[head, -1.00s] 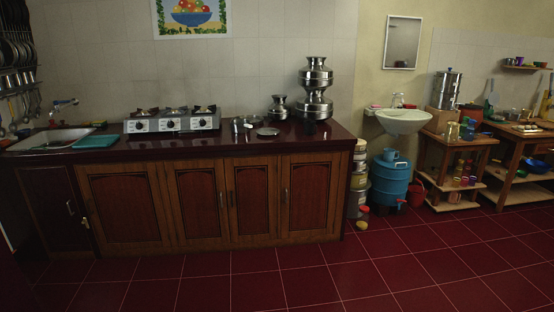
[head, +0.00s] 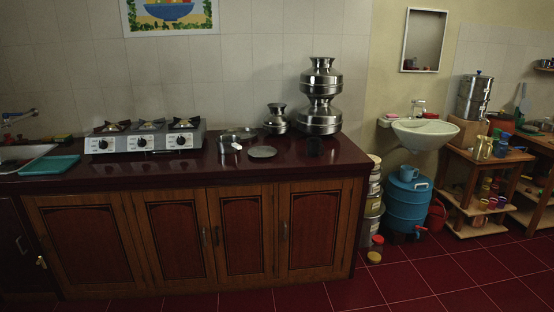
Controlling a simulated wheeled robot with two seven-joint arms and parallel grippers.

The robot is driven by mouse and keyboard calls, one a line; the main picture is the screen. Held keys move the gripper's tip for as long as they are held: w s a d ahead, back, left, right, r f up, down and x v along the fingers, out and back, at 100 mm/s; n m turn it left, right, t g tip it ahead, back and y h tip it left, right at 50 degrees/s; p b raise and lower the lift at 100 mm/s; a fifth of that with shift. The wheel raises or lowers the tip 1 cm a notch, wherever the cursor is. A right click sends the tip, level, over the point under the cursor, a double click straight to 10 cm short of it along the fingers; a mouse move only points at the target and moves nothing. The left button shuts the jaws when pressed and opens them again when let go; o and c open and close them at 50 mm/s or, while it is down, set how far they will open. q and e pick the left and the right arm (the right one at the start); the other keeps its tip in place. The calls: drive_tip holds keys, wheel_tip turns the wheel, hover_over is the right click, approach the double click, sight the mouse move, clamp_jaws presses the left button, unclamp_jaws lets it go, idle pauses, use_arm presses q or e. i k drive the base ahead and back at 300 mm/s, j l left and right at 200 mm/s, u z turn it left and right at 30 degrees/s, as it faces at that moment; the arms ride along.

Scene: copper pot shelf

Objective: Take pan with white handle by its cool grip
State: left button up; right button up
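A small metal pan (head: 229,142) stands on the dark red counter, to the right of the stove. Its short white handle (head: 236,146) points toward the front of the counter. A flat grey metal lid or plate (head: 262,152) lies just to its right. Neither of my grippers shows in the head view.
The counter (head: 190,171) has a bare strip along its front. A three-burner stove (head: 145,138) stands left of the pan, with a teal tray (head: 50,165) beyond it. Red floor lies in front.

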sight(226, 144)
drive_tip(key=i, duration=3)
drive_tip(key=u, duration=0.4)
